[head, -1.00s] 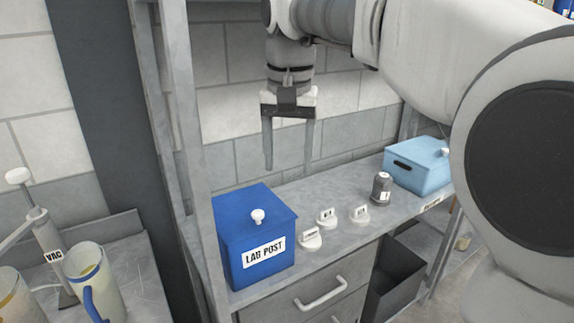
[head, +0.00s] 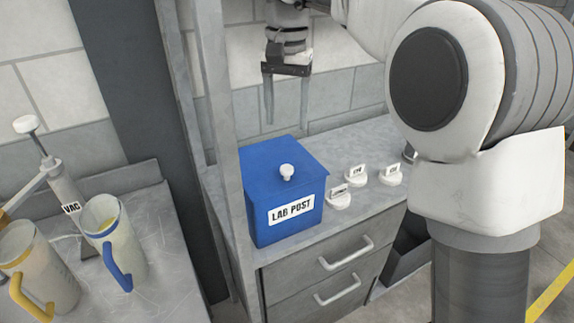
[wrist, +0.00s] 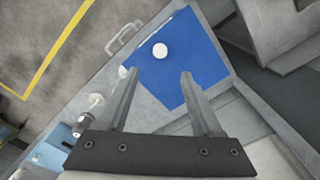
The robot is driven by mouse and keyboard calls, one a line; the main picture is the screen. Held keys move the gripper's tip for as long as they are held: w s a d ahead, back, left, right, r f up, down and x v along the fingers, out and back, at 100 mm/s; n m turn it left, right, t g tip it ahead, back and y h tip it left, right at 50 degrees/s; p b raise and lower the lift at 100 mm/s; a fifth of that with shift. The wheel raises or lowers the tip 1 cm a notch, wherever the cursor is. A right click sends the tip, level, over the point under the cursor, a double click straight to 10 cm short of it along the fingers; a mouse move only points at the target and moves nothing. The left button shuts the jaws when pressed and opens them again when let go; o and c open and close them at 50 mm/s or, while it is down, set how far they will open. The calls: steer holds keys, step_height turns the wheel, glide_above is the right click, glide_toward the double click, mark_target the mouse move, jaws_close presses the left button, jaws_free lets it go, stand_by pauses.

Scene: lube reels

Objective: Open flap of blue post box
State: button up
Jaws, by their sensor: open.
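The blue post box (head: 285,205) stands on the grey worktop, with a white "LAB POST" label on its front. Its flat lid is closed and carries a white round knob (head: 287,172). In the wrist view the blue lid (wrist: 190,65) and its white knob (wrist: 160,50) lie beyond the fingertips. My gripper (head: 287,118) hangs above and behind the box, fingers pointing down. Its two fingers are apart with nothing between them, and the tips do not touch the box. The wrist view also shows the open fingers (wrist: 160,75).
Several small white labelled pieces (head: 356,175) stand right of the box. A grey shelf post (head: 222,130) rises close at its left. Drawers with handles (head: 345,253) are below. Two mugs (head: 115,245) and a VAC pump (head: 62,185) stand on the left bench.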

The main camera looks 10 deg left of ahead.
mark_target(287, 168)
step_height(287, 168, down, 12)
steer(key=shift+r+b, duration=0.15)
steer(key=shift+b, duration=0.75)
steer(key=shift+c, duration=0.2)
jaws_close()
stand_by(0.6)
